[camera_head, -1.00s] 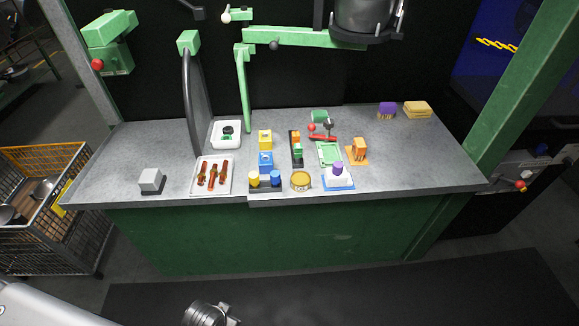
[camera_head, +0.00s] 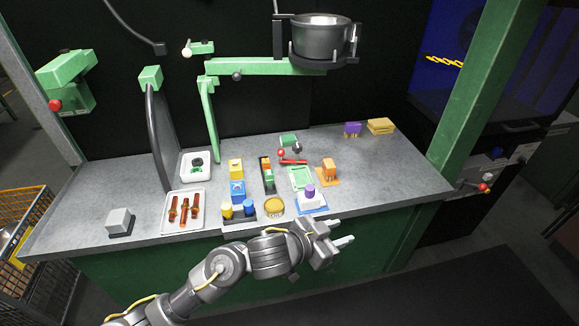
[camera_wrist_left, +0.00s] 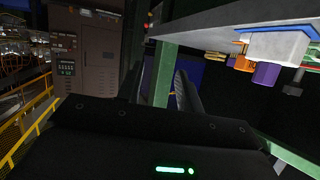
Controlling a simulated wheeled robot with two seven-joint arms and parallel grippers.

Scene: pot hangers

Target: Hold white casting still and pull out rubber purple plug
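The white casting (camera_head: 312,201) sits on a blue base near the front edge of the bench. The purple plug (camera_head: 310,190) stands upright in its top. My left gripper (camera_head: 341,232) is in front of the bench edge, just right of and nearer than the casting. Its two fingers point right and are apart, with nothing between them. It does not touch the casting. In the left wrist view the casting (camera_wrist_left: 277,46) and plug (camera_wrist_left: 265,73) appear upside down at the upper right. My right gripper is not in view.
The grey bench (camera_head: 390,180) has free room right of the casting. A yellow round tin (camera_head: 274,207) stands just left of it, and an orange block (camera_head: 329,168) stands behind. A white tray with brown pieces (camera_head: 184,211) lies further left. A green post (camera_head: 480,90) rises at right.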

